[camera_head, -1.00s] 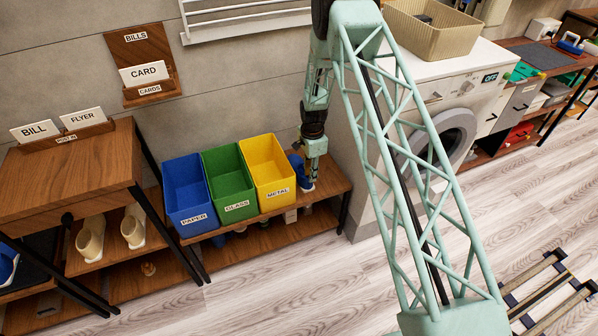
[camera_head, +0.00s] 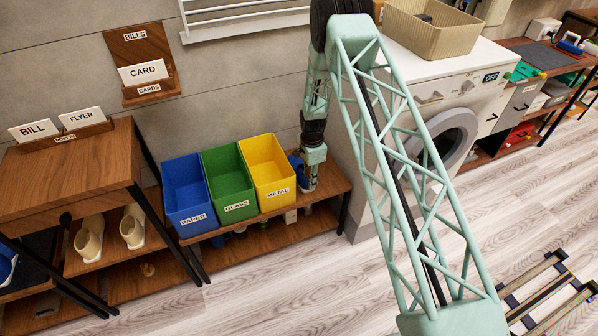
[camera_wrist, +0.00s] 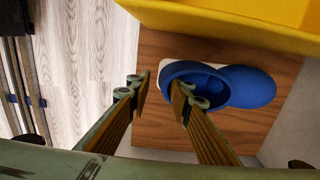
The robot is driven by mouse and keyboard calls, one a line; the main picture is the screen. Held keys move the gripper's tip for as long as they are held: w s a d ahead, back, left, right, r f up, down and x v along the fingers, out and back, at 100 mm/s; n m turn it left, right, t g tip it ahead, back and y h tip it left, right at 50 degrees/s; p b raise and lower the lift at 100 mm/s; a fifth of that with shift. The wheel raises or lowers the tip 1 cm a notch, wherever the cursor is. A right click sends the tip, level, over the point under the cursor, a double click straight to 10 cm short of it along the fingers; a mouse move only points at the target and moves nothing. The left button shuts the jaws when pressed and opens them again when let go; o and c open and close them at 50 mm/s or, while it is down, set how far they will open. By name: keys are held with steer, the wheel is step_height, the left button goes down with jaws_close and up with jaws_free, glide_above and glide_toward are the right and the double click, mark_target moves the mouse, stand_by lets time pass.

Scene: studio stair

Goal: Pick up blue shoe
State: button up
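The blue shoe (camera_wrist: 246,86) sits on the wooden shelf beside the yellow metal bin in the wrist view, its round opening toward my gripper. It shows only in part in the head view (camera_head: 294,162), behind my gripper. My gripper (camera_wrist: 162,92) is open, its two fingers apart. The right fingertip overlaps the shoe's opening at the heel end, and the left fingertip is outside the heel, over the shelf. I cannot tell whether either finger touches the shoe.
The yellow bin (camera_head: 267,170) stands close to the shoe, with green (camera_head: 229,184) and blue (camera_head: 189,194) bins further left on the wooden shelf (camera_head: 328,183). The washing machine (camera_head: 408,105) stands to the right. The floor in front is clear.

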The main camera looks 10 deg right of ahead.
steer(key=shift+f, duration=1.65)
jaws_close()
